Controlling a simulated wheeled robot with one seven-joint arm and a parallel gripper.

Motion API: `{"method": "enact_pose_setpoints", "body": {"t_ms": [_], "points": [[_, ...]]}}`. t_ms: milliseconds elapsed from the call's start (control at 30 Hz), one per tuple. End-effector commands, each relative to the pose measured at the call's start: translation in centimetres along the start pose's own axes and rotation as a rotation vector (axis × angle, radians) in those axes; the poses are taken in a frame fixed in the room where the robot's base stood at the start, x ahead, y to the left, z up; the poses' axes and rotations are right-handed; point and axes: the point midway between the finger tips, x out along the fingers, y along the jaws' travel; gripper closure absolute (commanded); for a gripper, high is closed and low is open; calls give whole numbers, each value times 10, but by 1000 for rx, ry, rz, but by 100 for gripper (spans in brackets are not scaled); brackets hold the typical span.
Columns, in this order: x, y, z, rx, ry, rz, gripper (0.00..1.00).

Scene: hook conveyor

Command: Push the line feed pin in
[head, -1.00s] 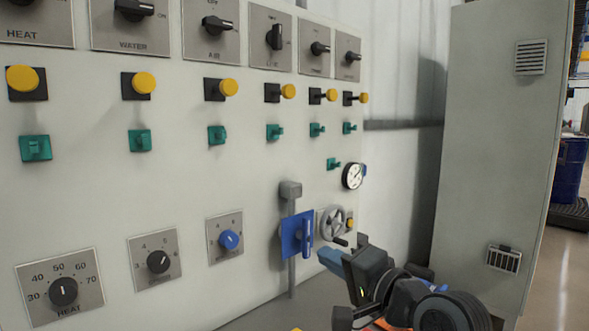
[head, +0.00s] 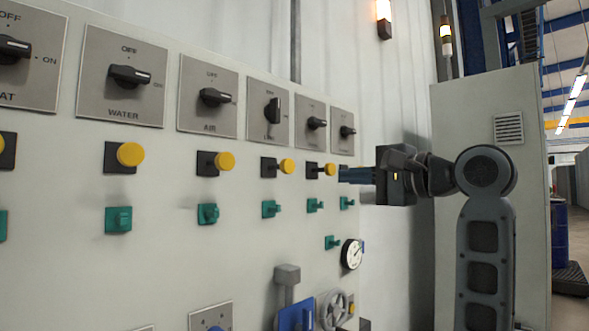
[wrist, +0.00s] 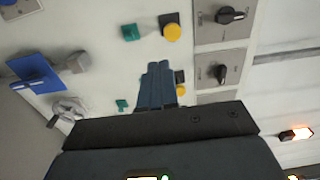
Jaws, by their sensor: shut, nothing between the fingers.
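A row of yellow-knobbed pins on black plates runs across the pale panel. The line feed pin (head: 287,166) appears to be the one below the fourth switch, whose label is hard to read. Its yellow knob stands out from its plate. My gripper (head: 343,174) is shut and empty, its blue fingers pointing left at pin height, just right of the fifth yellow pin (head: 330,169). It hides the sixth pin. In the wrist view the shut fingertips (wrist: 159,66) lie just below one yellow knob (wrist: 172,32) and partly cover another (wrist: 180,90); contact cannot be told.
Black rotary switches (head: 215,97) sit above the pins and green toggles (head: 208,213) below. A gauge (head: 352,254), a blue handle (head: 296,318) and a handwheel (head: 333,309) are lower right. A grey cabinet (head: 466,119) stands to the right, behind my arm.

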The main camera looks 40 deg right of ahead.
Motion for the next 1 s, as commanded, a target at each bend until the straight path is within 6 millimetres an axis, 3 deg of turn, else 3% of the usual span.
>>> {"method": "enact_pose_setpoints", "body": {"t_ms": [200, 667, 867, 1000], "points": [[-12, -24, -2, 2, -3, 10, 100], [-11, -27, -2, 4, -4, 13, 100], [9, -27, -2, 5, -6, 15, 100], [36, -27, -1, 5, -7, 16, 100]]}}
